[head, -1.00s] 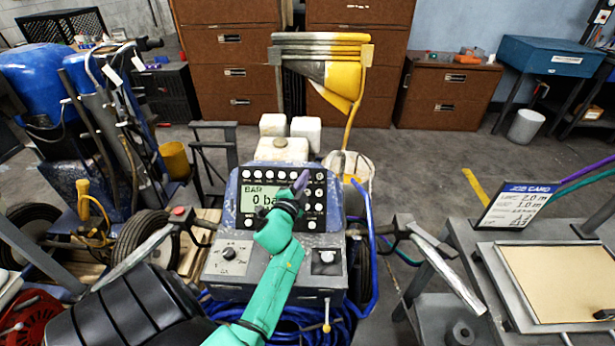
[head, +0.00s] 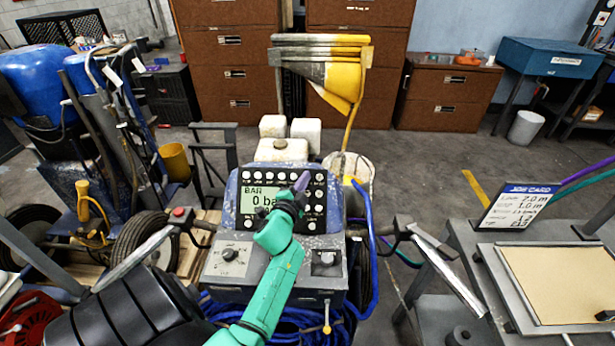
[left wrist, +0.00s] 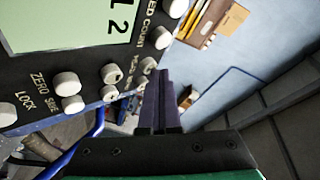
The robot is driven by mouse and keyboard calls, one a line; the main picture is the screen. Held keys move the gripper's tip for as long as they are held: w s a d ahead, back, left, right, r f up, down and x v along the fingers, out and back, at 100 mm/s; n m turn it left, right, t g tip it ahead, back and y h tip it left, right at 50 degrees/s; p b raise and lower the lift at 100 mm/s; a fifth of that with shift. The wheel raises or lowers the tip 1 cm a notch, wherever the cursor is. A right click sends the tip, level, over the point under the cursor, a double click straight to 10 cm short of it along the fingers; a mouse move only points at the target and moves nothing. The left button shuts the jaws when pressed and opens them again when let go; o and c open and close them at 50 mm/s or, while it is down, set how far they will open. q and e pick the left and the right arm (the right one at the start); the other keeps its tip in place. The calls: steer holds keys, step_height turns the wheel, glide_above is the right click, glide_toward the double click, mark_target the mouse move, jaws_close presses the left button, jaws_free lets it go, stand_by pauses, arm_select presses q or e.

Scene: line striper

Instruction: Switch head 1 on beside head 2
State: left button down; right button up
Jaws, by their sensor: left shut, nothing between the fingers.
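The striper's control panel (head: 235,182) stands in front of me, with a green display (head: 262,196) that shows "BAR" and a 0 reading. White round buttons run along its top and down its right side. My left gripper (head: 303,182) is shut and empty, its dark purple fingertips over the panel's right-hand buttons. In the left wrist view the shut fingers (left wrist: 160,82) point up beside a small cluster of knobs (left wrist: 110,74). I cannot tell whether they touch one. The head 1 and head 2 labels are not readable. My right gripper is not in view.
Handlebars flank the machine. A job card (head: 518,205) stands on a bench at right. A blue hose (head: 371,255) hangs beside the console.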

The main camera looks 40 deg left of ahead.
arm_select(q)
steer(key=shift+s+d+r+p, duration=0.25)
steer(key=shift+s+r+p, duration=0.15)
steer(key=shift+r, duration=0.05)
steer(key=s+d+r+p, duration=0.1)
steer(key=p, duration=0.1)
steer(key=s+d+r+p, duration=0.1)
steer(key=r, duration=0.1)
steer(key=shift+s+d+r+p, duration=0.1)
steer(key=shift+s+r+p, duration=0.2)
steer(key=shift+s+p, duration=0.1)
stand_by(1.2)
